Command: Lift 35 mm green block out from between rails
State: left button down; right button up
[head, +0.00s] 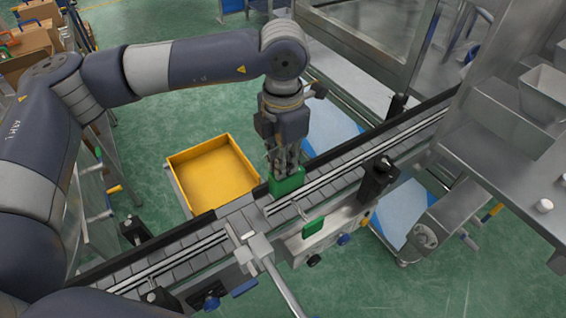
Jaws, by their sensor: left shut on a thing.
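The green block (287,184) is at the conveyor, near the middle of the head view. My left gripper (284,168) points down over it and is shut on it from above. The block's lower part is at the height of the rails (318,183) in the picture; I cannot tell whether it still touches the belt (180,250). My right gripper does not show.
A yellow tray (213,172) stands left of the conveyor. A metal bracket with a rod (258,252) crosses the belt in front of the block. A steel machine (520,110) fills the right side. A second green part (313,227) sits on the conveyor's near side.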

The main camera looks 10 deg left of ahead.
pick_arm(q)
jog(key=shift+r+p, duration=0.95)
jog(key=shift+r, duration=1.8)
